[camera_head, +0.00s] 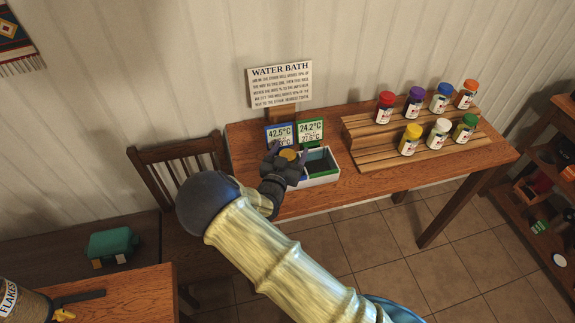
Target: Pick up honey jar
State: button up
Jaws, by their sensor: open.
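A small round amber-gold top (288,155), likely the honey jar's lid, shows between the fingers of my gripper (287,151). The rest of that jar is hidden by the gripper. My gripper is dark, with its fingers apart on either side of the lid; I cannot tell whether they touch it. It is over the left part of the white water bath (318,181), whose right compartment is dark with a green rim and looks empty. A blue display (279,134) reading 42.5°C and a green display (310,132) reading 24.2°C stand behind the bath.
Several jars with coloured lids, including a yellow-lidded jar (410,139), stand on a stepped wooden rack (375,147) at the right. A WATER BATH sign (280,85) stands behind the displays. A wooden chair (172,152) is at the left.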

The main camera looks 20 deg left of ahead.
jog(key=c, duration=1.3)
jog(key=shift+r, duration=0.15)
notch_tip(320, 180, up, 10)
jog(key=shift+f+b, duration=0.1)
jog(key=shift+b, duration=0.95)
